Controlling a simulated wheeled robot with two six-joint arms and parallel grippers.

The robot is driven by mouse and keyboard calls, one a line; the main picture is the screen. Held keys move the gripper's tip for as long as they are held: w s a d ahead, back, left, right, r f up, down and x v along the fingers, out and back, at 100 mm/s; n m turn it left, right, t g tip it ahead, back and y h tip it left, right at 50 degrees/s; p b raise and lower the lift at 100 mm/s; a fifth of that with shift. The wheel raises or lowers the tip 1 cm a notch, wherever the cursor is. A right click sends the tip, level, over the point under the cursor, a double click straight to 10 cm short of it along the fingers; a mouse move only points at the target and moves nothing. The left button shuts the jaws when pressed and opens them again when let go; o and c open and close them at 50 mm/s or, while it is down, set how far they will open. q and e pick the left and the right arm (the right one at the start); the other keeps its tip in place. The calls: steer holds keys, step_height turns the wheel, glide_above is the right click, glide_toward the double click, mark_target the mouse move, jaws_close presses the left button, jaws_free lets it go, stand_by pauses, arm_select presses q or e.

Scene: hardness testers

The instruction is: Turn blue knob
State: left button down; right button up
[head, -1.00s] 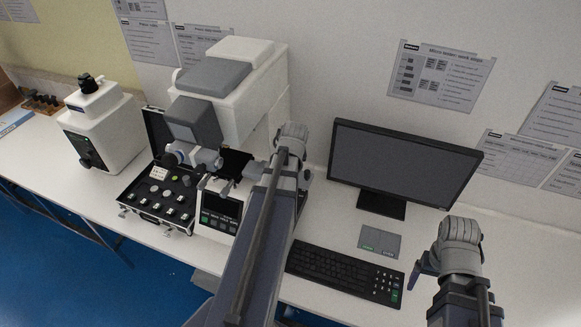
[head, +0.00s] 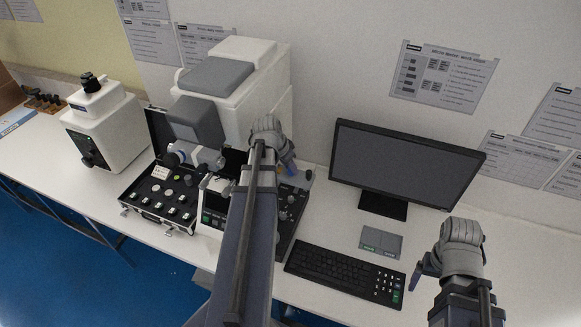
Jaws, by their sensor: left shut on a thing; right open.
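A white and grey hardness tester (head: 262,92) stands at the back of the bench. My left gripper (head: 290,170) is at the tester's lower right side, beyond my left wrist. It is shut on a small blue part there, which I take to be the blue knob; the wrist and fingers hide most of it, so its turn angle cannot be read. My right gripper (head: 420,272) is open and empty, above the bench right of the keyboard.
An open black case (head: 150,213) with small samples lies left of the tester. A second white device (head: 103,130) stands further left. A dark control panel (head: 289,212) with knobs, a keyboard (head: 335,272), a grey pad (head: 381,242) and a monitor (head: 400,165) are to the right.

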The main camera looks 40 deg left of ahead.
arm_select(q)
steer(key=shift+a+m+h, duration=0.1)
steer(key=shift+m+h, duration=0.3)
steer(key=shift+m, duration=0.6)
steer(key=c, duration=0.6)
jaws_free()
steer(key=shift+r, duration=0.15)
steer(key=p+v, duration=0.7)
steer(key=shift+r, duration=0.25)
